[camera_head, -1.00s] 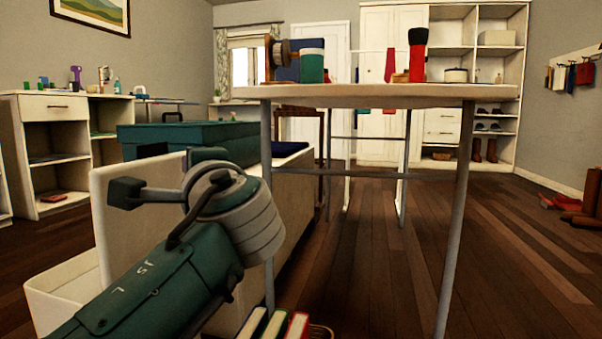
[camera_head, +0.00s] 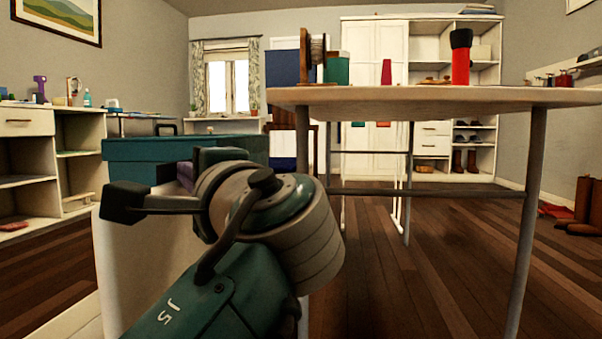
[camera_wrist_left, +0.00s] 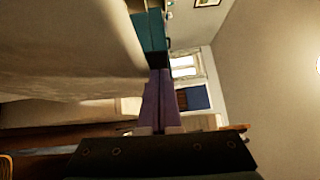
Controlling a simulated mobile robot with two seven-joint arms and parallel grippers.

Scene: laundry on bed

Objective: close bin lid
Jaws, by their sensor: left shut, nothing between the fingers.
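A teal box with a flat top (camera_head: 135,150) stands beyond the pale panel at left centre in the head view. I cannot tell whether it is the bin. No other clear bin or raised lid shows. The teal box also shows in the left wrist view (camera_wrist_left: 152,32). My left gripper (camera_head: 186,174) is largely hidden behind my own wrist in the head view. In the left wrist view its purple fingers (camera_wrist_left: 160,72) are together, empty, and point towards the teal box. Whether they touch it cannot be told. My right gripper is out of view.
A round-edged table (camera_head: 430,97) with a red bottle (camera_head: 461,60) and other items stands to the right of my arm. A pale panel (camera_head: 130,255) stands beside my left arm. Shelves (camera_head: 70,150) line the left wall. Wood floor is open under and beyond the table.

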